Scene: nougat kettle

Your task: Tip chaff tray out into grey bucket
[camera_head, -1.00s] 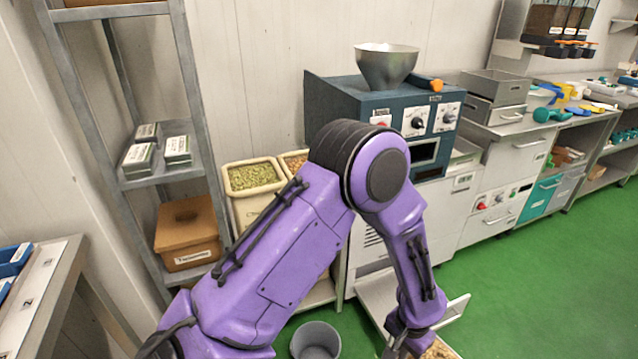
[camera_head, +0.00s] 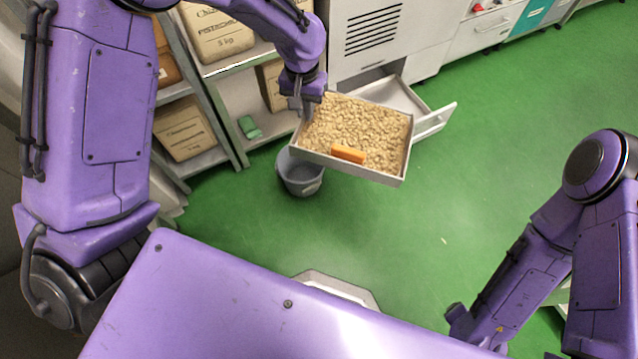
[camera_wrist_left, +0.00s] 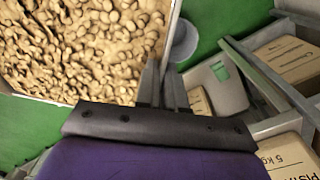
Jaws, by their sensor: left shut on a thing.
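The chaff tray (camera_head: 350,172) is a shallow grey tray full of tan chaff, roughly level, with an orange piece on its front part. My left gripper (camera_head: 308,108) is shut on its left edge and holds it above the green floor. The grey bucket (camera_head: 300,182) stands on the floor, below and to the left of the tray, partly hidden by it. In the left wrist view the tray's chaff (camera_wrist_left: 85,45) fills the upper left, beside the fingers (camera_wrist_left: 163,88), and part of the bucket (camera_wrist_left: 184,42) shows. My right arm is at the right; its fingers cannot be made out.
An open drawer (camera_head: 430,118) juts from the white machine behind the tray. A shelf rack (camera_head: 215,68) with boxes stands at the back left, near the bucket. The green floor in front and to the right is clear.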

